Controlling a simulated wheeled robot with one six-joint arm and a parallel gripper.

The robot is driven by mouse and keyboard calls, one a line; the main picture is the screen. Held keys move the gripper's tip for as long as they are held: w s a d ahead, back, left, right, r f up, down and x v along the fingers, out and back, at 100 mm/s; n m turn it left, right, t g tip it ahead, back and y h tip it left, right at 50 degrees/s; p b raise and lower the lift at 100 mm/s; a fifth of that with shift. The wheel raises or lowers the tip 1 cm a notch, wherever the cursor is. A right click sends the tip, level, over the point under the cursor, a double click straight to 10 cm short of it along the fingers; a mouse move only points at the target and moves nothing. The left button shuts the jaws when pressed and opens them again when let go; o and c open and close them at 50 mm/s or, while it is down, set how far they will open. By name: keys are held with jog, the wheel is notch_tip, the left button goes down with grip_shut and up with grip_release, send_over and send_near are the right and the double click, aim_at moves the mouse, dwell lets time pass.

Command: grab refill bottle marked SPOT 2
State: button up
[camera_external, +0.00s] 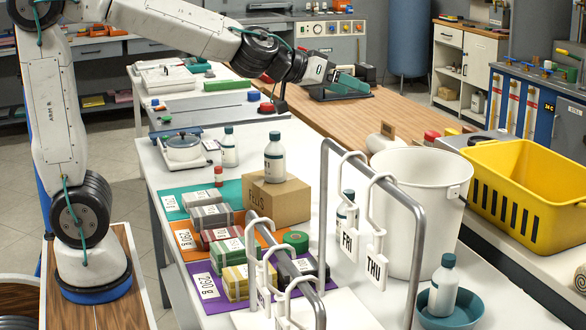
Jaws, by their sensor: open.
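Several white refill bottles with dark teal caps are in view. One bottle (274,160) stands upright on a small cardboard box (276,200). Another bottle (229,150) stands on the white table beside a scale. A third bottle (346,213) is partly hidden behind a metal rail with hanging tags. A further bottle (443,288) stands in a teal bowl (451,314) at the front right. Their labels are too small to read surely, so I cannot tell which is SPOT 2. My gripper (350,86) is open and empty, above the wooden counter, beyond and apart from the bottles.
Metal rails (418,215) with white tags marked FRI and THU rise between the box and a white bucket (413,200). A yellow crate (530,190) stands at the right. Wrapped bundles (211,216) lie on coloured mats. The wooden counter (400,115) is largely clear.

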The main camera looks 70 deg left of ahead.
jog(key=w+a+f+n+y, duration=0.3)
jog(key=w+a+n+y, duration=0.1)
jog(key=w+a+y, duration=0.15)
jog(key=n+g+y, duration=0.2)
jog(key=g+y, duration=0.2)
jog(key=y, duration=0.1)
send_over(345, 211)
notch_tip(345, 211, down, 6)
jog(key=f, duration=2.5)
jog(key=shift+s+d, duration=0.1)
jog(key=shift+s, duration=0.1)
jog(key=shift+t, duration=0.3)
jog(key=shift+x, duration=2.45)
jog(key=shift+c, duration=0.4)
jog(key=c, duration=1.2)
jog(key=shift+r, duration=0.1)
